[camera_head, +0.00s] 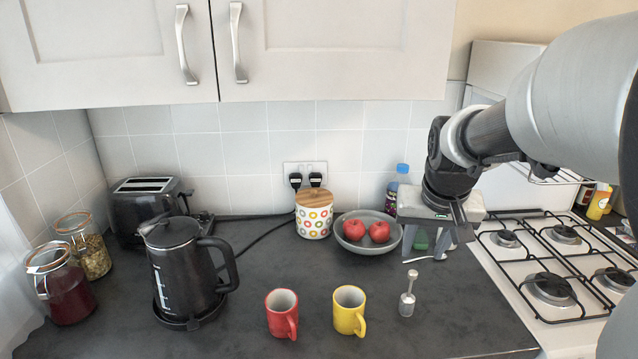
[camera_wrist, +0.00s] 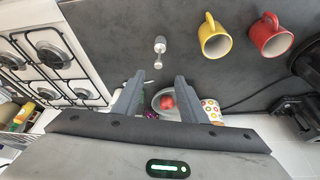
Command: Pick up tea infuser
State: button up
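The tea infuser (camera_head: 407,296) is a small, pale metallic piece with a thin upright handle. It stands on the dark counter to the right of the yellow mug (camera_head: 349,310). In the wrist view the infuser (camera_wrist: 160,50) shows beyond my fingertips, roughly in line with the gap between them. My gripper (camera_head: 426,254) is open and empty, above and behind the infuser, near the fruit bowl. Its two fingers are spread apart in the wrist view (camera_wrist: 158,85). Nothing hides the infuser in either view.
A red mug (camera_head: 282,313) stands left of the yellow one. Behind are a bowl (camera_head: 366,246) with red fruit, a dotted canister (camera_head: 313,220) and a blue-capped bottle (camera_head: 398,184). A black kettle (camera_head: 178,270) stands left, a gas hob (camera_head: 520,270) right. Counter around the infuser is clear.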

aim_at(414, 273)
jog(key=x, duration=0.8)
jog(key=shift+w+f+b, duration=0.15)
jog(key=shift+f+b, duration=0.05)
jog(key=shift+b, duration=0.1)
jog(key=shift+w+d+x, duration=0.1)
jog(key=shift+w+x, duration=0.05)
jog(key=shift+x, duration=1.15)
jog(key=shift+w+d+x, duration=0.15)
jog(key=shift+w+x, duration=0.05)
jog(key=shift+x, duration=1.05)
jog(key=shift+r, duration=0.15)
grip_shut()
